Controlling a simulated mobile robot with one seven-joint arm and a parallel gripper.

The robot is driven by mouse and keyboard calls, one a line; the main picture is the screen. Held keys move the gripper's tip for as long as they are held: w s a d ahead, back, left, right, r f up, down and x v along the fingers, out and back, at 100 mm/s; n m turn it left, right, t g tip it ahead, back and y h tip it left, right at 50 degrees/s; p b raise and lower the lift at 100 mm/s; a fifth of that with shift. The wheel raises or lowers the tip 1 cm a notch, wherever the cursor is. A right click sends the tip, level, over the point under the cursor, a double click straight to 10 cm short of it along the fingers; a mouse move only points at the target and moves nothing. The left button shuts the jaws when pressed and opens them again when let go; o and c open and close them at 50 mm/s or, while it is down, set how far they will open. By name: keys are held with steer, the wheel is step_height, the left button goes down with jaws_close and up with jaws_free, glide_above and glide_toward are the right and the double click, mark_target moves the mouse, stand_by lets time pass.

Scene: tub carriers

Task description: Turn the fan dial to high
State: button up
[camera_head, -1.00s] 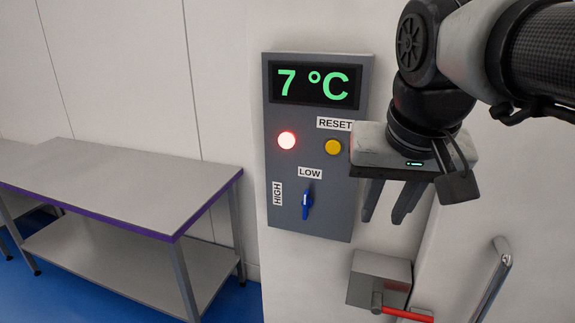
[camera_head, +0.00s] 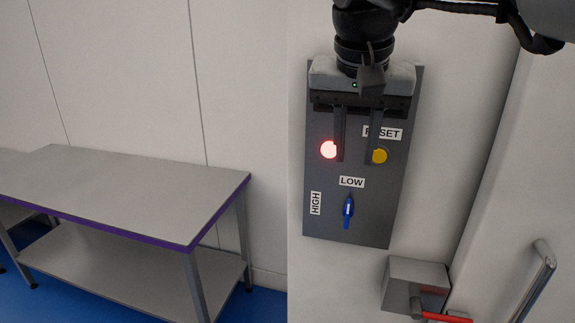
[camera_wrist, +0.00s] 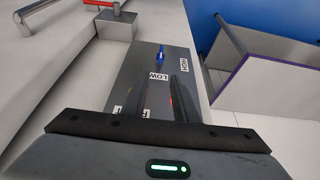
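The blue fan dial (camera_head: 348,208) is on the lower part of a grey wall panel (camera_head: 375,228). Its handle stands close to upright, below the LOW label (camera_head: 351,182), with the HIGH label (camera_head: 315,203) to its left. My gripper (camera_head: 355,162) hangs in front of the upper panel, fingers pointing down, apart and empty. The fingertips are above the dial and do not touch it. In the wrist view the dial (camera_wrist: 161,53) shows beyond the fingertips.
A lit red lamp (camera_head: 328,150) and a yellow button (camera_head: 379,156) by the RESET label sit near the fingers. Below right is a grey box (camera_head: 415,272) with a red handle (camera_head: 446,317). A metal table (camera_head: 120,190) stands left.

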mark_target(349, 202)
steer(key=x, duration=1.4)
steer(key=shift+w+f, duration=0.15)
jaws_close()
